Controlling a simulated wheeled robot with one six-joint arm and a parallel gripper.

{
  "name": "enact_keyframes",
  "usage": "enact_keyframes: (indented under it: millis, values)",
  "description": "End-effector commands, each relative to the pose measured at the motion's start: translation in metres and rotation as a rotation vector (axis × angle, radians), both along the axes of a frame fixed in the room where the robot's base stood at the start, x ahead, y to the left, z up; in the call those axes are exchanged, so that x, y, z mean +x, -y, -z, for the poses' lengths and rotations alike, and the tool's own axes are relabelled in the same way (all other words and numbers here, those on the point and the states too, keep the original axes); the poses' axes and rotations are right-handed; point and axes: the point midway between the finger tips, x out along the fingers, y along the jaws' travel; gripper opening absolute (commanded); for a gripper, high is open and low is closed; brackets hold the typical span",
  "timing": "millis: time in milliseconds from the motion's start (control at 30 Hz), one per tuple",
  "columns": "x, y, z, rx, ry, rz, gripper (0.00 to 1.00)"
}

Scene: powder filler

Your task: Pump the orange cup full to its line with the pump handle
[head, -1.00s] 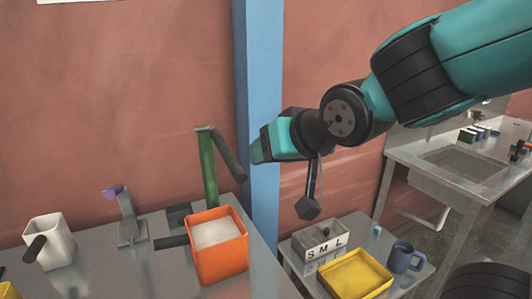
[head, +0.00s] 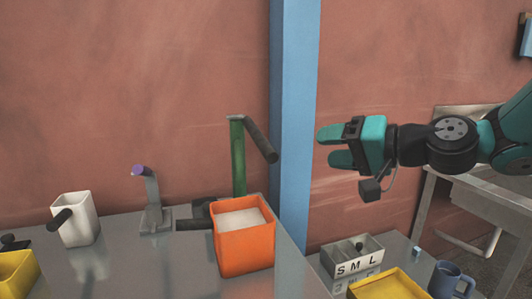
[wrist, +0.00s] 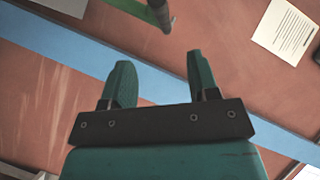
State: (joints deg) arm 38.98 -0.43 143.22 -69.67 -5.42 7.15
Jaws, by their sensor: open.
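The orange cup (head: 245,247) stands on the grey bench, with pale powder (head: 240,221) inside near its top. Behind it rises the green pump post (head: 238,160), with a dark pump handle (head: 261,139) slanting down to the right from its top. The handle's end also shows at the top of the wrist view (wrist: 160,14). My gripper (head: 328,147) is open and empty, to the right of the handle and apart from it. Its two fingers (wrist: 158,75) stand spread in the wrist view with nothing between them. The cup's line cannot be made out.
A white cup (head: 78,222) with a dark handle and a grey lever with a purple knob (head: 139,170) are at left. A yellow container (head: 18,275) is far left. A blue column (head: 294,120) stands behind. A lower table holds an S M L box (head: 352,267), a yellow tray (head: 388,284) and a blue mug (head: 448,280).

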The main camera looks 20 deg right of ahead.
Motion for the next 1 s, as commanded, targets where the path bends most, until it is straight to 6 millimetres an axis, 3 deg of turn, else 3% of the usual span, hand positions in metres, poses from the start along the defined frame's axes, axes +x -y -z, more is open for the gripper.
enact_keyframes:
  millis: [600,800,1000]
  values:
    - [0.103,-0.071,0.026,-0.003,-0.003,-0.002,0.55]
    - [0.123,-0.082,0.033,-0.003,-0.002,0.002,0.55]
    - [0.128,-0.085,0.035,-0.002,-0.001,0.004,0.55]
